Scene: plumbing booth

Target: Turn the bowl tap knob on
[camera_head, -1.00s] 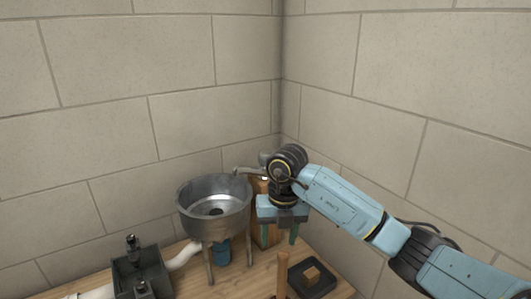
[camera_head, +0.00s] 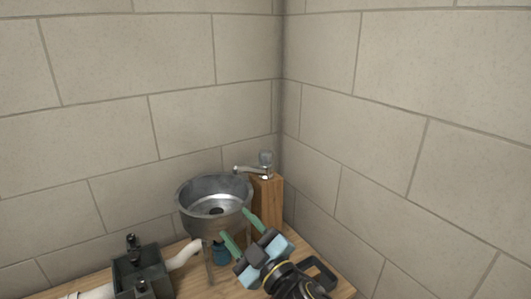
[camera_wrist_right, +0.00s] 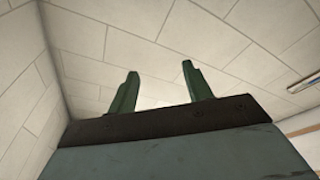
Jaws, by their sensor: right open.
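The bowl tap (camera_head: 255,169) is a grey metal tap on a wooden post, with its spout pointing left over the metal bowl (camera_head: 187,207). Its knob (camera_head: 266,157) is on top. My right gripper (camera_head: 237,225) is open and empty, below and in front of the tap, beside the bowl's right side. Its two green fingers point up toward the back, apart from the knob. In the right wrist view the open fingers (camera_wrist_right: 158,90) show only walls behind them, no tap. My left gripper is not in view.
The wooden post (camera_head: 269,205) stands near the wall corner. A dark box-like fixture (camera_head: 143,272) with a white pipe (camera_head: 187,256) stands left of the bowl's legs. A black tray (camera_head: 322,272) lies at the bench's right. The space above the tap is clear.

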